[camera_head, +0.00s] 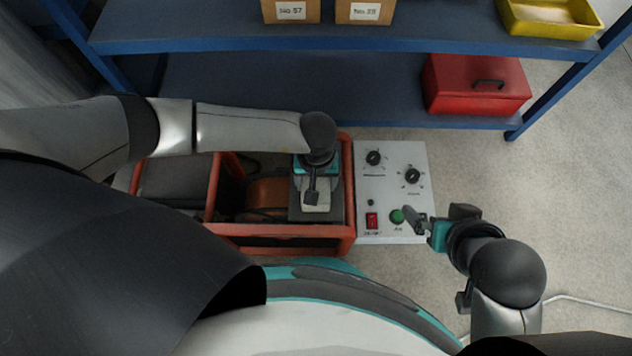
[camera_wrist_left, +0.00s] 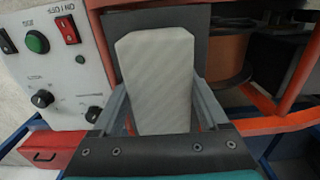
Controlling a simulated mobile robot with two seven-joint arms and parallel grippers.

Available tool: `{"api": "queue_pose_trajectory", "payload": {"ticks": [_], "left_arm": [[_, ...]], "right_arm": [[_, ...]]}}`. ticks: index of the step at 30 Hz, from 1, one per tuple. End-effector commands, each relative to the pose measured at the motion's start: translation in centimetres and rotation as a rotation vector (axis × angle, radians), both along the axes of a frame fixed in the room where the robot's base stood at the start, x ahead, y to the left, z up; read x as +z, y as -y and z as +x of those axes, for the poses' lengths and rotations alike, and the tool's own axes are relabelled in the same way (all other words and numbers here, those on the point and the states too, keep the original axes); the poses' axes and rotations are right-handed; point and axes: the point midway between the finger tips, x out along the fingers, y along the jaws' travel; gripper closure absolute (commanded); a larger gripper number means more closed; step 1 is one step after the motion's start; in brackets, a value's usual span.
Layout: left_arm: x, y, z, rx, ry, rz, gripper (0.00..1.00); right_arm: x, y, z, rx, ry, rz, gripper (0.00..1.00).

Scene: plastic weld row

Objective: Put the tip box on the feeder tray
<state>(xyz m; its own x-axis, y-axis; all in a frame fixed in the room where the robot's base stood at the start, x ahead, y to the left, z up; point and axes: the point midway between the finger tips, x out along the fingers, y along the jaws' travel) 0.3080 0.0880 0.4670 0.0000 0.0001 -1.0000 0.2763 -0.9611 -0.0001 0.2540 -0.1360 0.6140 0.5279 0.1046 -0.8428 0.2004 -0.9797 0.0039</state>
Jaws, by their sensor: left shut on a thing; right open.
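The tip box (camera_wrist_left: 158,75) is a pale grey-white block with cut corners in the left wrist view. It also shows below my left gripper in the head view (camera_head: 316,201). My left gripper (camera_head: 313,186) is shut on it, with one finger along each side. Under the box is a dark grey flat plate (camera_head: 334,213), apparently the feeder tray, inside the red frame; its edge shows in the left wrist view (camera_wrist_left: 112,22). I cannot tell whether the box touches the plate.
The control panel (camera_head: 392,190) has two black knobs, a red switch (camera_head: 372,220) and a green button. A red frame (camera_head: 280,231) surrounds the machine and a copper-coloured drum (camera_head: 267,194). Behind stands a blue shelf with cartons (camera_head: 291,11), a yellow bin (camera_head: 550,20) and a red case (camera_head: 475,88).

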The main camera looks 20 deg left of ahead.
Motion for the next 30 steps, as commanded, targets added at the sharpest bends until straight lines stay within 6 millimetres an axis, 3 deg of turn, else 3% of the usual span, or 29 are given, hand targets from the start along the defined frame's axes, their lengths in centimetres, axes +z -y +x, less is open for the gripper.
{"api": "queue_pose_trajectory", "payload": {"ticks": [13,14,20,30], "left_arm": [[-0.22,0.01,0.03,0.0,0.0,-0.001,0.87],[-0.22,-0.01,0.01,0.0,0.0,0.0,0.21],[-0.19,-0.02,0.01,0.0,0.0,0.0,0.0],[-0.03,-0.02,0.01,0.0,0.0,0.0,0.0]], "right_arm": [[-0.17,-0.5,0.47,0.008,0.036,0.016,0.0],[-0.13,-0.54,0.5,0.008,0.038,0.016,0.0],[-0.11,-0.52,0.48,0.008,0.037,0.016,0.0],[0.03,-0.28,0.28,0.005,0.021,0.008,0.0]]}}
